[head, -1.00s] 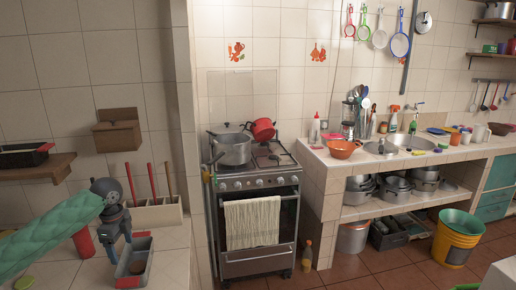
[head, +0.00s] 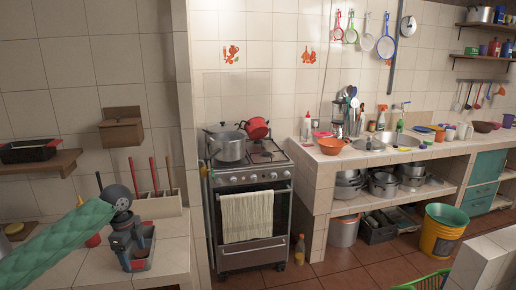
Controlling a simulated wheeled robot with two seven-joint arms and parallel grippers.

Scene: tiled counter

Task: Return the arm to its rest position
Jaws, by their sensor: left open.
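My left arm, in a green padded sleeve, comes in from the left. Its left gripper (head: 134,254) points down over the tiled counter (head: 176,262) at lower left. The gripper is open. It is in front of a small grey and red tray (head: 150,248) and hides much of it. Whether the fingers touch the tray, and what is in it, I cannot tell. My right gripper is not in view.
A beige holder (head: 165,205) with upright sticks stands behind the gripper. A red object (head: 93,240) is partly hidden behind my arm. A stove (head: 251,200) with a grey pot (head: 228,146) stands to the right, beyond a wall edge.

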